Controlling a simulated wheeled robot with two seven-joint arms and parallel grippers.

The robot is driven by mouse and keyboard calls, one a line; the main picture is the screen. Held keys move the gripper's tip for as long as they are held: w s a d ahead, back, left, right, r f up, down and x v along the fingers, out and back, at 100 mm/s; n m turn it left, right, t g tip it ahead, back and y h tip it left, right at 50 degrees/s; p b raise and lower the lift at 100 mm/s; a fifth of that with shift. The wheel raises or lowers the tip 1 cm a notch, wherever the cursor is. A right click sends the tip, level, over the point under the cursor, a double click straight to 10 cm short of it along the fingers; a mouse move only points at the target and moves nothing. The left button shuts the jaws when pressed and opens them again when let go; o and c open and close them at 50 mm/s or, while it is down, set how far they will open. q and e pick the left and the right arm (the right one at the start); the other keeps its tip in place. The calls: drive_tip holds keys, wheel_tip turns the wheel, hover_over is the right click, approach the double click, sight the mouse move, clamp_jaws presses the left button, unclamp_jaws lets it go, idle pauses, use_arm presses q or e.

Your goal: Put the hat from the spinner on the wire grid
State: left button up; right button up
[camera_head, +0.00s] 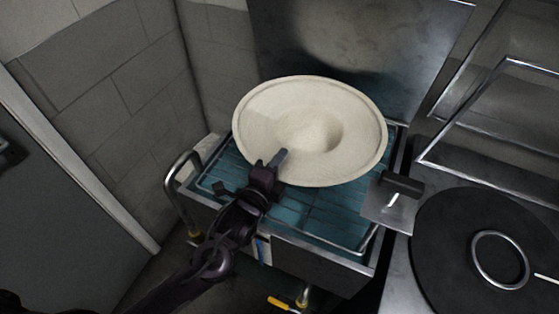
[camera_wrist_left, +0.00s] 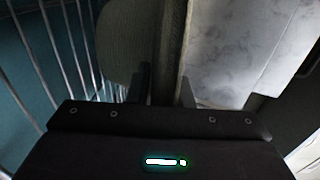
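The cream hat (camera_head: 258,112) has a wide round brim and a hollow middle that faces up. It is tilted above the wire grid (camera_head: 315,222), which lies over a teal basin. I cannot tell whether the hat's underside touches the grid. My left gripper (camera_head: 275,163) is at the hat's near left brim edge, with one finger showing over the brim. In the left wrist view the brim (camera_wrist_left: 172,40) runs between the two fingers (camera_wrist_left: 166,88), which close on it from both sides. The hat hides the grid's middle and back. My right gripper is not in view.
A black round disc (camera_head: 445,245) with a metal ring (camera_head: 499,259) is on the counter at the right. A dark handle (camera_head: 401,185) on a metal plate stands at the basin's right edge. A metal backsplash (camera_head: 350,45) rises behind, and a block wall (camera_head: 110,95) is at the left.

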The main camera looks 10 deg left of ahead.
use_arm(q)
drive_tip(key=o, duration=0.4)
drive_tip(key=shift+o, duration=0.2)
